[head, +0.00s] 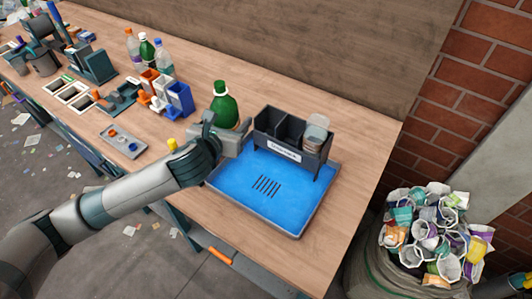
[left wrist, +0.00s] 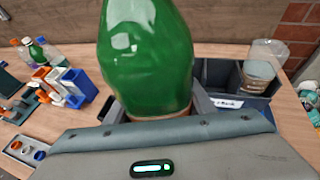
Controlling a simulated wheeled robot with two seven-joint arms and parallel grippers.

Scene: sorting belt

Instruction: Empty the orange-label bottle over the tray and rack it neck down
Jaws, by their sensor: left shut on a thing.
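The green bottle (head: 224,107) stands neck up in my left gripper (head: 232,138), at the back left edge of the blue tray (head: 262,214). The gripper is shut on its lower part. In the left wrist view the green bottle (left wrist: 148,60) fills the middle, with a thin orange-brown band at the jaws; most of any label is hidden. The dark rack (head: 292,160) with a white label stands at the tray's back, right of the bottle. A clear container (head: 316,132) sits in its right compartment; the other compartments look empty. My right gripper is not in view.
Several bottles (head: 147,50) stand at the back left, behind blue, white and orange bins (head: 179,98). A small grey tray (head: 123,141) lies left of my arm. A sack of crushed packaging (head: 436,232) stands right of the table. The blue tray's middle has dark slots.

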